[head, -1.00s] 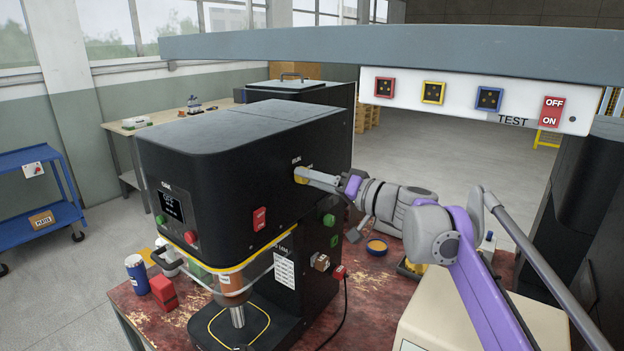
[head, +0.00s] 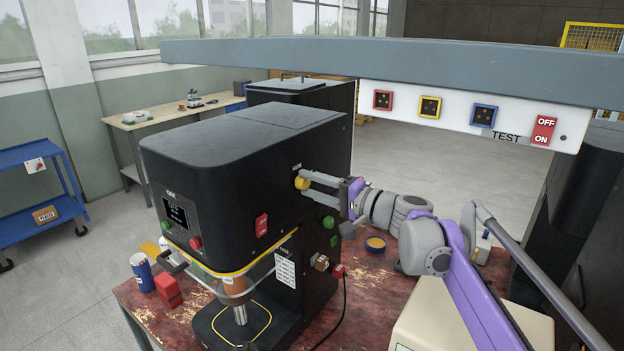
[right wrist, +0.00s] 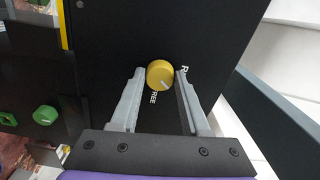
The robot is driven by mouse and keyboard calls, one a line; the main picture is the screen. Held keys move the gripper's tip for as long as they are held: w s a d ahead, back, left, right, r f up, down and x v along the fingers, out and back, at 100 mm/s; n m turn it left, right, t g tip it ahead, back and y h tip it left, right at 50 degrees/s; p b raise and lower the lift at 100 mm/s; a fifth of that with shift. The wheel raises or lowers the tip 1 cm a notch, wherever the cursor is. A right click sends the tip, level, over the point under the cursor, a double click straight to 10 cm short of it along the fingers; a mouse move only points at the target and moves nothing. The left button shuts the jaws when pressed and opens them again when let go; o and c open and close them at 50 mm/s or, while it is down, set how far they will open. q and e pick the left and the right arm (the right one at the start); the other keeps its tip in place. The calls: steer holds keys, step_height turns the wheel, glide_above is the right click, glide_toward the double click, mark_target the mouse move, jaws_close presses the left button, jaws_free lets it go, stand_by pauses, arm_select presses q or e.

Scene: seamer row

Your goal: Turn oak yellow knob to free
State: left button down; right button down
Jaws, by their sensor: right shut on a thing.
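The yellow knob (head: 301,183) is on the right side of the oak machine (head: 245,150), a black unit with a small screen on its front. My right gripper (head: 305,181) reaches it from the right and is shut on it. In the right wrist view the knob (right wrist: 160,74) sits between the two fingertips. Its white mark points to the lower right, between the "FREE" lettering below it and a partly hidden label starting with "R" at its right. My left gripper is not in view.
A grey beam (head: 400,60) crosses above, carrying a white panel (head: 465,115) with coloured sockets and an OFF/ON switch. Green buttons (head: 328,222) and a red switch (head: 262,225) are on the machine. A yellow bowl (head: 375,243) stands on the worn red table (head: 372,290).

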steer(key=m+p, duration=0.1)
steer(key=m, duration=0.4)
steer(key=shift+r+m, duration=0.1)
steer(key=shift+m, duration=0.2)
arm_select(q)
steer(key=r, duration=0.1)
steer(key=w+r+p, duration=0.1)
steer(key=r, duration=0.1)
arm_select(e)
steer(key=m, duration=0.4)
steer(key=shift+m, duration=0.4)
steer(key=shift+c, duration=1.9)
jaws_free()
steer(key=shift+d, duration=0.1)
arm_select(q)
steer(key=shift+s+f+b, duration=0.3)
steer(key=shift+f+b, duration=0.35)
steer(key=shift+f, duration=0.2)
arm_select(e)
steer(key=v, duration=1)
steer(key=shift+s+d, duration=0.25)
